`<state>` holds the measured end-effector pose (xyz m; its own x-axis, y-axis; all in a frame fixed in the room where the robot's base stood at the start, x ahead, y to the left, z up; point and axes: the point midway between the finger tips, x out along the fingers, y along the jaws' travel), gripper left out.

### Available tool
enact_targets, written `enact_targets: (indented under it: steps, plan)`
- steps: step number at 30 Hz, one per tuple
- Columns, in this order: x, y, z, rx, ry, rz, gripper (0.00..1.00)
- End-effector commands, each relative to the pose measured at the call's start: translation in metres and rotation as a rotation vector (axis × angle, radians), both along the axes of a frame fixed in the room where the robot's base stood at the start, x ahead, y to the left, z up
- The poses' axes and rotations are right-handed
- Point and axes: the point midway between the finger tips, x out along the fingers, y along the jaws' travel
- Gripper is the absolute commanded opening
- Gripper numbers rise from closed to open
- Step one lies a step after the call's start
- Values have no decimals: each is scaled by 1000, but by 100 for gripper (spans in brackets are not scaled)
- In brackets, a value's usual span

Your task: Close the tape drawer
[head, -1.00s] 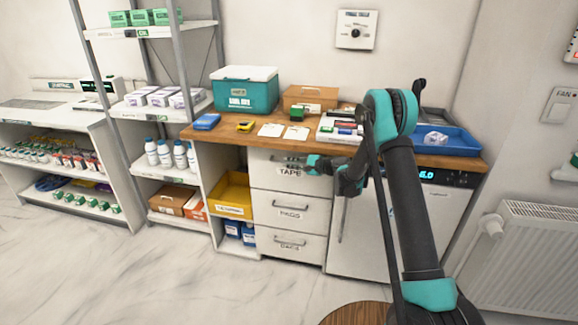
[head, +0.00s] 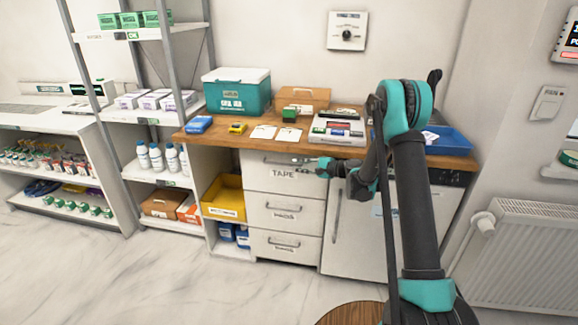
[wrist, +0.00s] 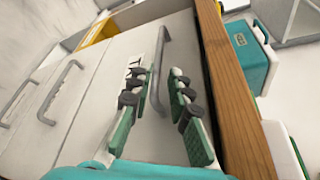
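The tape drawer (head: 262,180) is the top one of three white drawers under the wooden counter, labelled TAPE. Its front looks about flush with the drawers below; a small gap cannot be ruled out. Its grey bar handle (head: 279,161) runs across the upper front. My gripper (head: 299,161) is at the handle's right end in the head view. The handle (wrist: 164,55) shows between and beyond the fingertips, and the left finger partly covers the label. Contact cannot be told.
Two more drawers (head: 284,214) sit below, with a white cabinet door (head: 350,235) to the right. The wooden counter (head: 220,138) overhangs above, holding a teal box (head: 236,95), cards and trays. Open shelves (head: 155,180) stand left; a radiator (head: 530,245) is right. Floor in front is clear.

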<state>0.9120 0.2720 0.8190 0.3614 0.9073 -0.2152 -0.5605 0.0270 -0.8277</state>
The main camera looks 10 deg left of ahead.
Motion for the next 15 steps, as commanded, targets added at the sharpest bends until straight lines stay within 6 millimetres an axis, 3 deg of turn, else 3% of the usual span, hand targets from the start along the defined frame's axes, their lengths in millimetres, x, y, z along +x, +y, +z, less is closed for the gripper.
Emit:
enact_targets:
  steps: [6, 15]
  plan:
    - [-10, -27, 7, 1, 1, -2, 19]
    - [-14, -35, 8, 1, 0, -1, 19]
